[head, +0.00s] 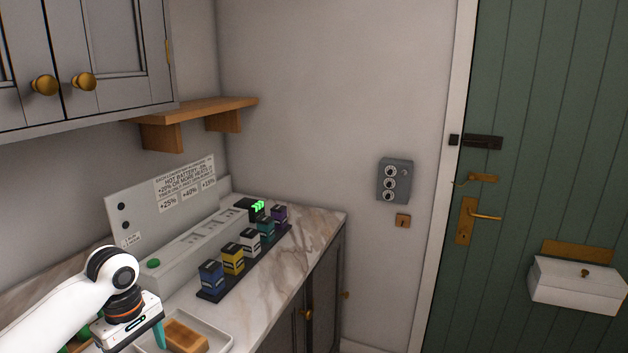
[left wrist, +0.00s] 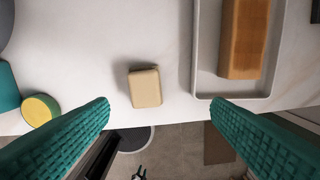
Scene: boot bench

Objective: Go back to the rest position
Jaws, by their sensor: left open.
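My left gripper (left wrist: 160,103) is open, with its two teal ridged fingers wide apart and nothing between their tips. In the head view my left gripper (head: 137,335) is over the near end of the marble counter (head: 300,262), beside a shallow pale tray (head: 226,340). A small beige block (left wrist: 145,88) lies on the counter just beyond the fingertips in the left wrist view, apart from them. My right gripper is in neither view.
A brown block (head: 186,337) lies in the tray. Several coloured battery-like blocks stand in a dark rack (head: 250,265). A panel with labels (head: 150,207) leans behind. Cupboards (head: 85,60) and a wooden shelf (head: 195,110) hang above. A green door (head: 545,150) stands at right.

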